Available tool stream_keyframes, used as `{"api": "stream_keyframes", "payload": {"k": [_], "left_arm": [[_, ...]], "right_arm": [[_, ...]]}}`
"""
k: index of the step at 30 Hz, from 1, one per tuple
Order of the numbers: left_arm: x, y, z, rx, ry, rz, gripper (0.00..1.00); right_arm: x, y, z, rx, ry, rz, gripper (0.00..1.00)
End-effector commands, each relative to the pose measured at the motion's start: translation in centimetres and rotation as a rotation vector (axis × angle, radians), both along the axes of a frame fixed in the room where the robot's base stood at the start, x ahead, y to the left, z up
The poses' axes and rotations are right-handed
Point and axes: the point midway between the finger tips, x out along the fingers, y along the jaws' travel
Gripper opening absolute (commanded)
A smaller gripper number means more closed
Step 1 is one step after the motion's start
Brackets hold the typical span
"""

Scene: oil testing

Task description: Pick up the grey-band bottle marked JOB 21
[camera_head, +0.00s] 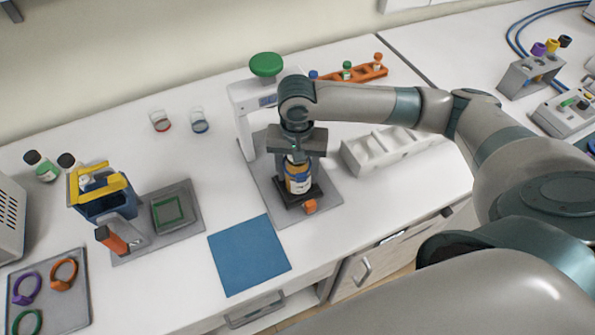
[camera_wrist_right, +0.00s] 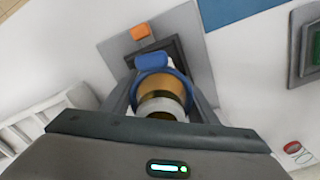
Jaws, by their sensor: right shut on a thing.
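My right gripper (camera_head: 297,158) points down and is shut on an amber bottle (camera_head: 298,185) with a white label. The bottle is upright on or just above a small black platform (camera_head: 287,199) of the press-like stand. In the right wrist view the bottle (camera_wrist_right: 163,98) is between the fingers, with a blue collar and tab (camera_wrist_right: 152,61) around it. No JOB 21 mark or grey band can be read on it; the gripper hides its top. My left gripper is out of view.
The white stand's post with green knob (camera_head: 266,64) rises close behind the gripper. A white slotted rack (camera_head: 390,150) is to the right, an orange vial rack (camera_head: 358,74) behind. A blue mat (camera_head: 249,254) lies bare at front. A blue-and-yellow carrier (camera_head: 101,190) is left.

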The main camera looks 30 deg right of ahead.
Motion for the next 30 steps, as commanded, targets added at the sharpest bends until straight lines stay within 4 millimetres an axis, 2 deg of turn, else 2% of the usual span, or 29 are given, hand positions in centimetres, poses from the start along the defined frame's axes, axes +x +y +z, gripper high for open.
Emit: {"api": "stream_keyframes", "payload": {"k": [8,19,26,30], "left_arm": [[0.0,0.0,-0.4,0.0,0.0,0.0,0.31],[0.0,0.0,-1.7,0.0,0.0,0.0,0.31],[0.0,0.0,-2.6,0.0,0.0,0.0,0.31],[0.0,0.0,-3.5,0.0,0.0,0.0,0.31]], "right_arm": [[0.1,0.0,0.6,0.002,-0.003,-0.001,0.0],[0.1,0.0,4.0,0.002,-0.005,0.0,0.0],[-0.7,-2.8,5.5,-0.002,-0.003,-0.003,0.0],[-1.5,-5.2,6.9,-0.002,-0.003,-0.005,0.0]]}}
